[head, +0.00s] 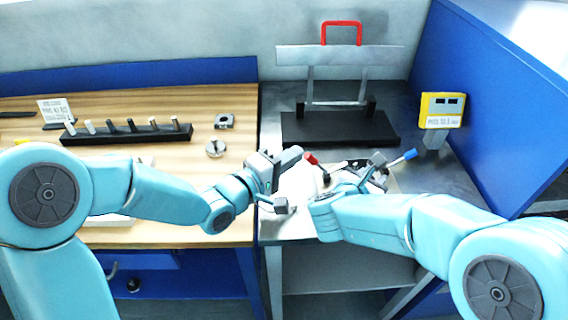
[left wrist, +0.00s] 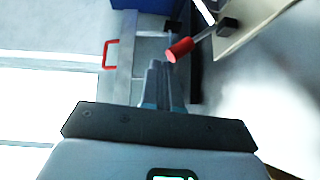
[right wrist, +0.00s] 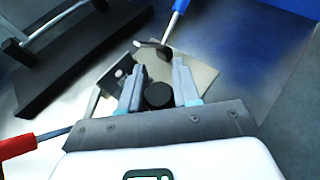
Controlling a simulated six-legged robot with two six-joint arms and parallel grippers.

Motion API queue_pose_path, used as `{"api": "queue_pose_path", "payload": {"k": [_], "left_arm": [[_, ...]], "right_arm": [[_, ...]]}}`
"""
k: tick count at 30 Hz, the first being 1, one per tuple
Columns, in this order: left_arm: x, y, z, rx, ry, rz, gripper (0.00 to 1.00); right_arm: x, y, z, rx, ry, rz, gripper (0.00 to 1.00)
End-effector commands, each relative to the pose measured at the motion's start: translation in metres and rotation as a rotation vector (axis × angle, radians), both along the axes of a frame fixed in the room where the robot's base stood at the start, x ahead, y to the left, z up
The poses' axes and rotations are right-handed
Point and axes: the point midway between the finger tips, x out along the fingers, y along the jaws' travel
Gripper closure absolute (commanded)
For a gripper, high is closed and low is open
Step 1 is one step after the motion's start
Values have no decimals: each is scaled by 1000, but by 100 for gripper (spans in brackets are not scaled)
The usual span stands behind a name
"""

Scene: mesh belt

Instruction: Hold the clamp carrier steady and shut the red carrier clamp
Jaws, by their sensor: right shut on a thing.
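The clamp carrier (right wrist: 203,76) is a beige plate lying on the grey bench, largely covered by my right arm in the head view. My right gripper (head: 350,172) is shut on its round black knob (right wrist: 158,95), which shows between the fingers in the right wrist view. The red carrier clamp (head: 312,159) has a red handle that sticks out to the left, tilted up; it also shows in the left wrist view (left wrist: 180,49). My left gripper (head: 297,154) has its fingers together and empty, just left of the red handle, seemingly apart from it.
A blue-handled lever (head: 404,157) sticks out to the right of the carrier. Behind stand a black fixture (head: 340,128) with a red loop handle (head: 342,25) and a yellow display (head: 442,108). A black peg rack (head: 130,135) is on the wooden bench. A blue wall (head: 495,100) bounds the right.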

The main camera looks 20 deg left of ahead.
Motion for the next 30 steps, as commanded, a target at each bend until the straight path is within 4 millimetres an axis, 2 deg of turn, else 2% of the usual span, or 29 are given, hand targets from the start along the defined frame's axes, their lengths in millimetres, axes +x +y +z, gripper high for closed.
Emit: {"api": "queue_pose_path", "payload": {"k": [9,30], "left_arm": [[7,-17,18,0,-2,0,100],[7,-17,18,-1,-1,0,100]], "right_arm": [[0,0,-1,0,2,0,100],[0,0,-1,0,2,0,100]]}}
